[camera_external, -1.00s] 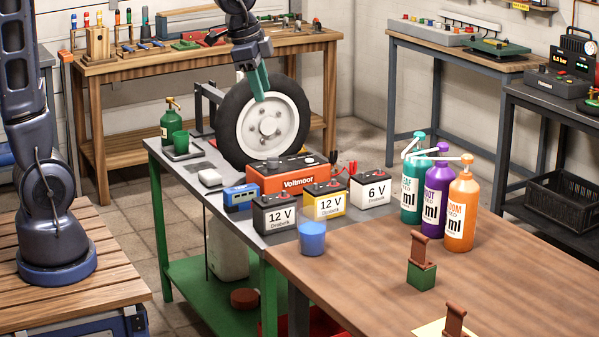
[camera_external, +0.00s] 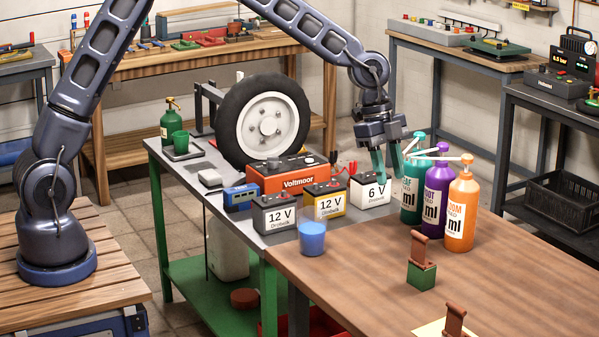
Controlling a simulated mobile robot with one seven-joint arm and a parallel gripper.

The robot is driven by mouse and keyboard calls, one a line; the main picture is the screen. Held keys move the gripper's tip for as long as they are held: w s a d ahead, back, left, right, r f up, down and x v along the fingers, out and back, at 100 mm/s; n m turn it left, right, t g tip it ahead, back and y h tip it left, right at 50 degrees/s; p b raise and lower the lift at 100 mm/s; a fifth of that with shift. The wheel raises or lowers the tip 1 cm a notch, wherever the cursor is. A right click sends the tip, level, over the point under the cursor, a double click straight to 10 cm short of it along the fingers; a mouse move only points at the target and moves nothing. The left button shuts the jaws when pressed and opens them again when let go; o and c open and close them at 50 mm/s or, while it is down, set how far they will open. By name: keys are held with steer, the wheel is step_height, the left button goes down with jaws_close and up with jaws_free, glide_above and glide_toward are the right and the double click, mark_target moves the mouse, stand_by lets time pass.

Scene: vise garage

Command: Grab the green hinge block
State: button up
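The green hinge block (camera_external: 422,275) is a small green cube with a brown upright hinge piece (camera_external: 418,248) on top. It stands on the brown wooden tabletop in front of the bottles. My gripper (camera_external: 390,170) has teal fingers pointing down, spread apart with a gap between them. It is above and behind the block, over the 6 V battery (camera_external: 370,190) and close to the teal bottle (camera_external: 412,192). Nothing shows between the fingers.
A blue cup (camera_external: 312,238) stands left of the block. Another brown hinge piece (camera_external: 454,319) is at the front edge of view. The brown tabletop (camera_external: 350,280) is clear left of the block.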

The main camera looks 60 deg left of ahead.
steer(key=m, duration=0.1)
glide_toward(421, 237)
steer(key=a, duration=0.2)
steer(key=shift+g+h, duration=0.3)
steer(key=shift+h, duration=0.1)
steer(key=x, duration=0.7)
steer(key=w+x, duration=0.1)
steer(key=x, duration=0.3)
steer(key=shift+d+f, duration=0.1)
steer(key=shift+f, duration=0.25)
jaws_close()
